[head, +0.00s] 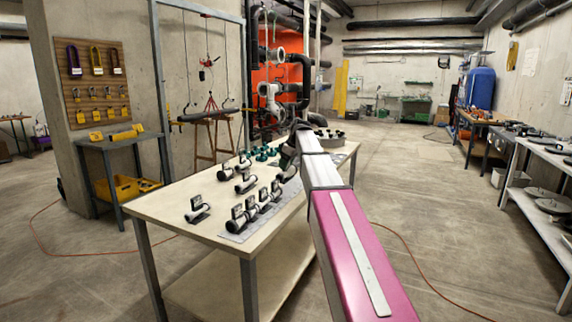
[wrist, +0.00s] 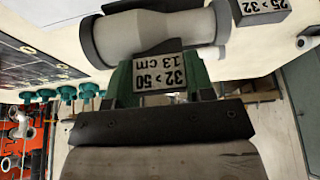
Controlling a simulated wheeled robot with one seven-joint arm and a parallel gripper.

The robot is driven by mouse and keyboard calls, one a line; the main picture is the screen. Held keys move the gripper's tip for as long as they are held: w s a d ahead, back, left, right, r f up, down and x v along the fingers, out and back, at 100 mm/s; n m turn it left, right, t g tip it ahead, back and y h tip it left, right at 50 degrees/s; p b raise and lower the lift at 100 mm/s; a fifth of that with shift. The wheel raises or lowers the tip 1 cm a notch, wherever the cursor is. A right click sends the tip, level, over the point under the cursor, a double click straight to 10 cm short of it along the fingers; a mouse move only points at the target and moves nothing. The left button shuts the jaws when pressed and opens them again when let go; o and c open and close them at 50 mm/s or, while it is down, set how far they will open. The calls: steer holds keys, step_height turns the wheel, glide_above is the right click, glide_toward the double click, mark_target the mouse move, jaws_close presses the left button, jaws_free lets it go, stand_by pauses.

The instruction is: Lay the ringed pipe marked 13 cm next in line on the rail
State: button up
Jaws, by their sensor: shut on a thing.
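The ringed pipe marked 13 cm (wrist: 160,32) is pale with dark rings at its ends and lies across the top of the wrist view. Its tag reads "32 > 50, 13 cm", upside down here. My gripper (wrist: 160,88) is shut on it at the tag, hiding part of it. In the head view my gripper (head: 289,152) is over the far right part of the table, with the pale pipe (head: 288,174) just below it. The rail (head: 232,237) is a grey strip along the table's front right side, with several tagged pipes in a row on its near part.
Other tagged pipes (head: 198,211) stand loose on the table (head: 165,207). Teal fittings (head: 262,154) sit farther back, and also show in the wrist view (wrist: 67,92). A tag reading "25 > 32" (wrist: 262,8) is close to the held pipe.

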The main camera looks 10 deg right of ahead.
steer(key=shift+f, duration=0.55)
steer(key=o, duration=1)
steer(key=shift+r, duration=0.1)
steer(key=shift+r, duration=0.25)
steer(key=v, duration=1.2)
steer(key=shift+a+r, duration=0.1)
steer(key=shift+r, duration=0.25)
